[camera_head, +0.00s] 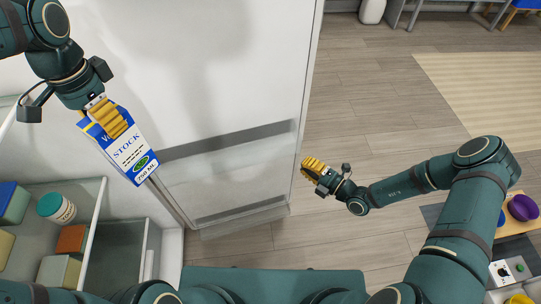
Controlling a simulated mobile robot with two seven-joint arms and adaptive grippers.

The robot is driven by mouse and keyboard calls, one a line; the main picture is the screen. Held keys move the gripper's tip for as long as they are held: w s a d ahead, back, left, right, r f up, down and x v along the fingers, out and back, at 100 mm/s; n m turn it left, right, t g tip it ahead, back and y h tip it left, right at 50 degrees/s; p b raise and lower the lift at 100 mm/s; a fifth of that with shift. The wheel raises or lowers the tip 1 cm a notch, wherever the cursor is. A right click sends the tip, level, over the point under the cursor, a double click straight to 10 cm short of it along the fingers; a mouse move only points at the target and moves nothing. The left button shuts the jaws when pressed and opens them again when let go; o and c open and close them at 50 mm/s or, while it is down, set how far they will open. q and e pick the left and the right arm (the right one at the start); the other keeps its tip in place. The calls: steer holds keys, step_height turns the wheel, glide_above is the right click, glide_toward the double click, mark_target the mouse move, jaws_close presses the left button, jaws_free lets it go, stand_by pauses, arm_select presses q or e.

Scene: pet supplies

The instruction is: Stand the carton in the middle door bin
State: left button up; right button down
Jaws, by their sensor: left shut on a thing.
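The carton (128,150) is blue and white, with "STOCK" and "750 ML" printed on it. It hangs tilted in the upper left of the head view. My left gripper (108,118) is shut on its upper part, with yellow fingers covering some of it. The carton is in front of the white door panel (240,70). Grey bands cross that panel, one upper (228,140) and one lower (240,209); I cannot clearly tell which bin is the middle one. My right gripper (314,170) is beside the door's right edge, away from the carton; its finger opening is unclear.
Shelves (100,205) at the lower left hold a teal-lidded jar (56,207), an orange box (71,239) and other boxes. At the right, a low table carries a purple bowl (522,207). The wooden floor (375,95) right of the door is open.

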steer(key=w+d+v, duration=0.1)
steer(key=v, duration=0.6)
steer(key=shift+d+f+p, duration=0.2)
steer(key=shift+p, duration=0.1)
steer(key=shift+s, duration=0.1)
